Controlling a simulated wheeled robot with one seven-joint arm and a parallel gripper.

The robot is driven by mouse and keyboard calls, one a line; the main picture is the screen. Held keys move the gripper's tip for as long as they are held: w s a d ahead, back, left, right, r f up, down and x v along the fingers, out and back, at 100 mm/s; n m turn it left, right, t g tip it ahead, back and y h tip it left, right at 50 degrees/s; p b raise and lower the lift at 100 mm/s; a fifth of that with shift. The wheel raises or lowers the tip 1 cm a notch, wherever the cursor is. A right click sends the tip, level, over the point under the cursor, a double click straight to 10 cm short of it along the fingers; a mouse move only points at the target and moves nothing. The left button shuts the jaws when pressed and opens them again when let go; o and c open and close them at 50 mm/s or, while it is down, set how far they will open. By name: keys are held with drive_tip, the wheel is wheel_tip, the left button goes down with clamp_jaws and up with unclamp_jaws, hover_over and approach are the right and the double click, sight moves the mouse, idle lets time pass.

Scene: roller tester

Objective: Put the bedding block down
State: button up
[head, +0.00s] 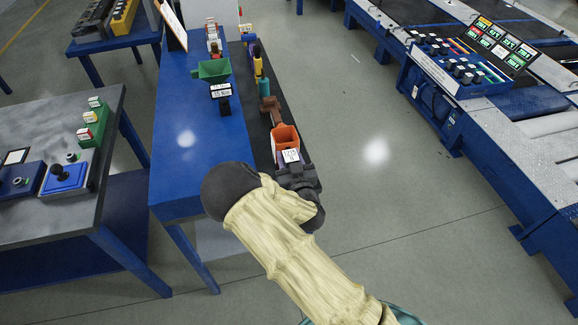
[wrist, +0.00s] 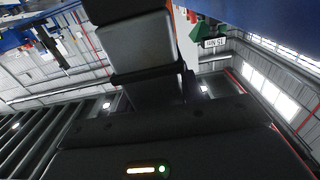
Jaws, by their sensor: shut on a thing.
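My gripper (head: 299,178) is at the right edge of the long blue bench, at the near end of its dark strip. It is shut on the bedding block, which shows in the wrist view as a grey block (wrist: 142,52) between dark gripper parts. In the head view the gripper and arm cover most of the block. A small white label (head: 290,156) shows just beyond the gripper. I cannot tell whether the block touches the bench.
An orange bin (head: 286,137) stands just beyond the gripper. A green hopper (head: 211,70) and a black label stand (head: 221,97) are farther back on the blue bench (head: 180,150). The near bench top is clear. A grey table (head: 50,225) stands left; open floor lies right.

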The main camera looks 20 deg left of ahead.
drive_tip(key=shift+f, duration=2)
drive_tip(key=o, duration=1.2)
drive_tip(key=shift+f, duration=0.15)
drive_tip(key=b+v, duration=0.1)
drive_tip(key=v, duration=1.1)
drive_tip(key=shift+s+b, duration=0.1)
drive_tip(key=shift+b, duration=0.3)
